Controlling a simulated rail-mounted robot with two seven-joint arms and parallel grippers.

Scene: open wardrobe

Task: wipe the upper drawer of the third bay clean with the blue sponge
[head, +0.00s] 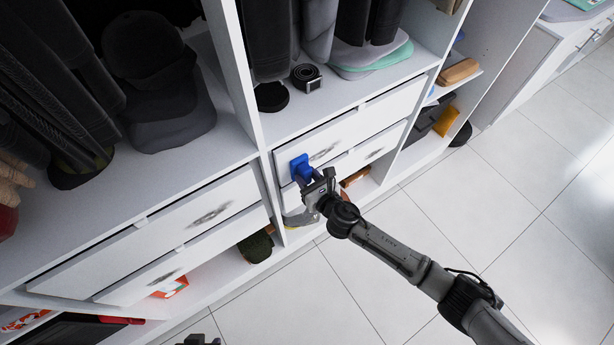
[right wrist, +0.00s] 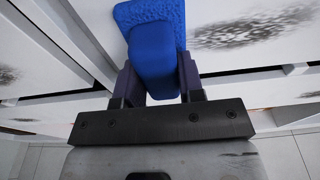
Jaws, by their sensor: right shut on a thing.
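My right gripper (head: 312,184) is shut on the blue sponge (head: 300,168), at the left end of an upper drawer front (head: 370,128) in the middle bay. In the right wrist view the sponge (right wrist: 152,50) sits between the fingers (right wrist: 160,85), its broad face toward the white front; I cannot tell if it touches. A dark grey smudge (head: 324,152) lies just right of the sponge, and it shows large in the right wrist view (right wrist: 255,25). A dark part at the bottom edge, probably my left gripper (head: 200,340), is mostly cut off.
The drawer below has a smudge (head: 375,152) too. The left bay's drawers have smudges (head: 210,214). Above the middle drawers stand a coiled belt (head: 306,77) and hanging dark clothes (head: 290,35). An open shoe shelf (head: 436,115) is to the right.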

